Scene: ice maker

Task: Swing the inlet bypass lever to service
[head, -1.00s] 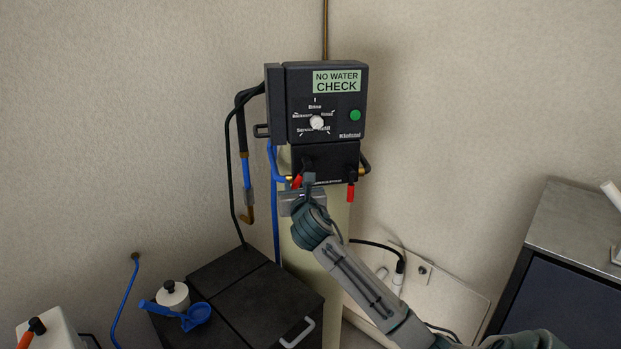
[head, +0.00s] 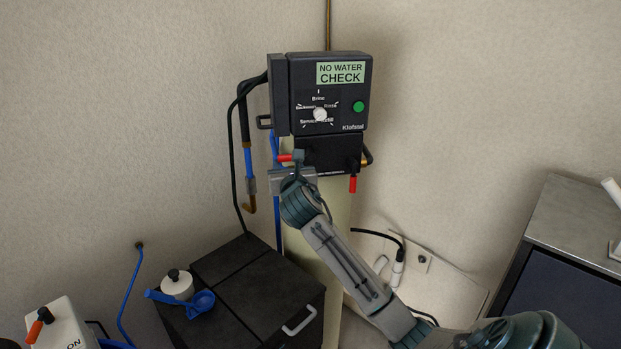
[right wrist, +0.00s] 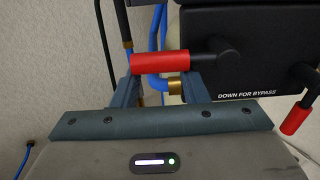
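The lever at my right gripper has a red grip (head: 286,157), a dark pivot, and lies about level, pointing left from the black valve block (head: 330,152). In the right wrist view its red grip (right wrist: 159,62) lies across the tips of my right gripper (right wrist: 163,82). The fingers stand apart, one near each end of the grip, and seem to touch it from below. In the head view my right gripper (head: 297,163) partly hides the lever. A second red-gripped lever (head: 353,184) hangs straight down at the block's right. My left gripper is out of view.
The control head (head: 328,95) above reads "NO WATER CHECK". The block carries the words "DOWN FOR BYPASS" (right wrist: 247,93). Blue and black hoses (head: 247,160) run on the left. A dark lidded tank (head: 255,290) stands below, and a metal-topped cabinet (head: 575,220) at the right.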

